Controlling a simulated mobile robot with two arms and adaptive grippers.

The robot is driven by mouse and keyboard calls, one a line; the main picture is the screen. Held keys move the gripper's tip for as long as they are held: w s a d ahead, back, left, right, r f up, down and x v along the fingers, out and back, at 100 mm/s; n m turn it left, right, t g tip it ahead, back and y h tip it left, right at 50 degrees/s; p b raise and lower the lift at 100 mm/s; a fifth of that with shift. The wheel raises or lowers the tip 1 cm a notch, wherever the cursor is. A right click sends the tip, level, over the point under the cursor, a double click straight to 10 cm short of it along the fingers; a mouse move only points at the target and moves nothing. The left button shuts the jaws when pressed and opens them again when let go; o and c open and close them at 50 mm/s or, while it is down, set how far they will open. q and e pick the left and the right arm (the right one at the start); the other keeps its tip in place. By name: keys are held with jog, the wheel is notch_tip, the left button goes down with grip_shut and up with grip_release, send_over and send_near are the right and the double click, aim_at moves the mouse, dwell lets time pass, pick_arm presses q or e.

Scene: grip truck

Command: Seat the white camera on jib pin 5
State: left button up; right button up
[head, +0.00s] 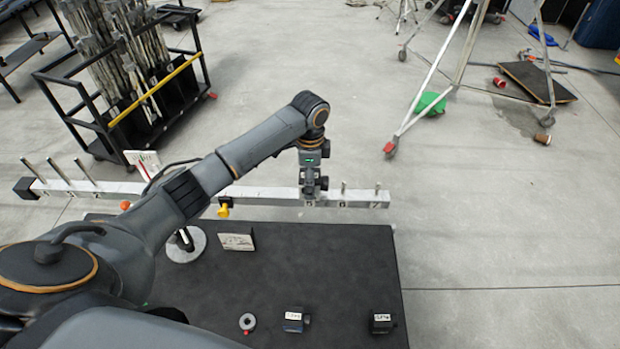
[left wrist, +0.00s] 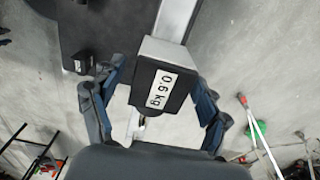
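A boxy camera (left wrist: 163,88) with pale sides and a dark face labelled "0.6 kg" sits between the fingers of my left gripper (left wrist: 162,75) in the left wrist view. A visible gap separates the fingers from it on both sides, so the gripper looks open around it. In the head view my left gripper (head: 313,188) points down at the white jib beam (head: 265,195), just left of the 6 and 7 labels, around pin 5. It hides the camera and pin there. Upright pins (head: 343,188) show to its right. My right gripper is not in view.
The dark table (head: 300,255) in front of the beam bears a ring (head: 247,322), small dark boxes (head: 293,320) (head: 381,322) and a label card (head: 237,242). A yellow knob (head: 224,210) hangs below the beam. A cart (head: 150,110) stands behind left, a tripod (head: 425,90) behind right.

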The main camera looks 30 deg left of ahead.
pick_arm(q)
jog(key=shift+f, duration=0.1)
notch_tip(320, 180, up, 12)
dwell(0.6)
dwell(0.5)
